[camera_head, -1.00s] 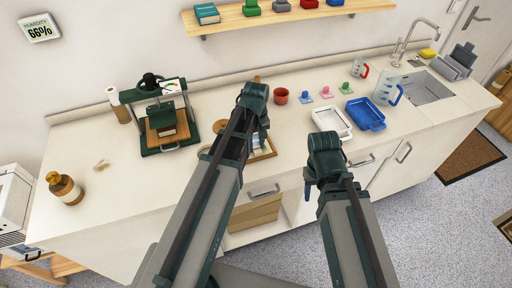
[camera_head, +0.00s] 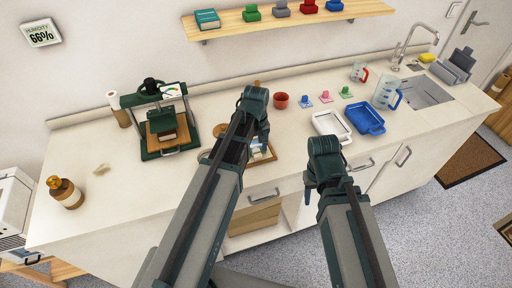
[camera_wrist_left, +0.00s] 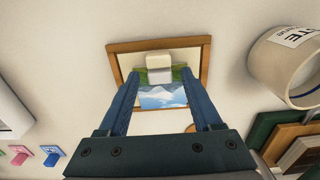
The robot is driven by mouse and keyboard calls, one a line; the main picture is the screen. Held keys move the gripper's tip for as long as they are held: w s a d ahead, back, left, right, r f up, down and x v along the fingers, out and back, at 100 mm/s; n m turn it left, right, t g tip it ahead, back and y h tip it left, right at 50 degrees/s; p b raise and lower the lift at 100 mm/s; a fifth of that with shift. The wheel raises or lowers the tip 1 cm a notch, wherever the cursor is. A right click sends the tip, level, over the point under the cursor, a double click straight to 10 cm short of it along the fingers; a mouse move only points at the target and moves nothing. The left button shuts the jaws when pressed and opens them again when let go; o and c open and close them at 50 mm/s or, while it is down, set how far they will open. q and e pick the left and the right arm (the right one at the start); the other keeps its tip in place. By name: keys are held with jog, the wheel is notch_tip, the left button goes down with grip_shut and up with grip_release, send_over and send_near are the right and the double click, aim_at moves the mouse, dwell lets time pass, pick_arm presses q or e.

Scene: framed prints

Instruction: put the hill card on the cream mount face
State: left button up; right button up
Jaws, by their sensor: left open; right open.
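The hill card (camera_wrist_left: 163,97), with a snowy hill, blue sky and green strip, shows in the left wrist view between my left gripper's fingers. A cream block (camera_wrist_left: 159,68) sits at its green edge. Both lie within a wood-edged frame (camera_wrist_left: 113,64) whose pale inside shows around them; I cannot tell whether this is the cream mount face. My left gripper (camera_wrist_left: 160,75) is open, one finger on each side of the card. In the head view its arm hides most of this spot. My right gripper (camera_head: 309,190) is open and empty, in front of the counter edge.
A green press (camera_head: 168,148) stands left on the counter, with a brown bottle (camera_head: 66,192) further left. A red pot (camera_head: 281,101), white tray (camera_head: 332,125) and blue tray (camera_head: 366,117) are to the right. A pale roll (camera_wrist_left: 290,67) is near my left gripper.

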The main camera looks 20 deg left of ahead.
aim_at(256, 150)
pick_arm(q)
notch_tip(256, 150, up, 12)
jog(key=p, duration=1.2)
jog(key=s+d+m+y, duration=0.1)
jog(key=s+d+m, duration=0.9)
jog(key=s, duration=0.4)
jog(key=shift+s+d+m+b, duration=0.15)
jog(key=shift+d+m+b, duration=0.1)
jog(key=shift+m+b, duration=0.05)
notch_tip(256, 150, down, 2)
jog(key=shift+f+b, duration=0.1)
jog(key=shift+b, duration=0.9)
